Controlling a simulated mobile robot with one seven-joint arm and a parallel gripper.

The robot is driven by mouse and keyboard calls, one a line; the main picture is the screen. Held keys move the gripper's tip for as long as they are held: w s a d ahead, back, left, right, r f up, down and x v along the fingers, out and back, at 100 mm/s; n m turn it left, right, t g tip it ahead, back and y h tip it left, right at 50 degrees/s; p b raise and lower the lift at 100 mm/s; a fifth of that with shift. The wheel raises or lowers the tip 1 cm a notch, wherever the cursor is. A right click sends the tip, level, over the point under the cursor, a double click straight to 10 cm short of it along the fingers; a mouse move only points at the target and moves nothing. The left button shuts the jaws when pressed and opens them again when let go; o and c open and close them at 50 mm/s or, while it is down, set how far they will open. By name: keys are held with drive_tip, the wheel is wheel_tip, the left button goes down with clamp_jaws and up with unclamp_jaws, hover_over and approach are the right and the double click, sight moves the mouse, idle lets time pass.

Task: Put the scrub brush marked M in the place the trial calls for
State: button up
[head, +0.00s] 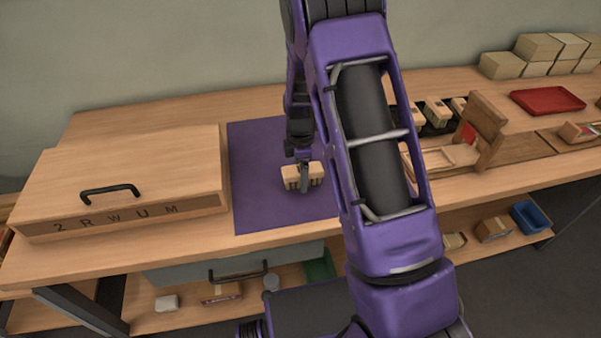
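A pale wooden block-like brush (317,173) rests on, or just above, the purple mat (263,205) in the middle of the bench. I cannot read any mark on it, and its bristles are not clear. My gripper (304,183) points down at the brush, with a finger in front of its near side. The far finger is hidden, so I cannot tell whether the gripper is closed on it. A wooden box (125,175) with a black handle stands left of the mat. Its front reads "2 R W U M".
Right of my arm are a dark rack (437,113) with several blocks, a wooden fixture (487,128) and a red tray (547,100). Pale blocks (502,65) are stacked at the back right. A blue bin (527,217) sits on the lower shelf. The mat's left part is clear.

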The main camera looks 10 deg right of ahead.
drive_tip(key=shift+r, duration=0.1)
wheel_tip(320, 180, up, 12)
drive_tip(key=p, duration=0.1)
idle(0.4)
drive_tip(key=shift+w+r, duration=0.1)
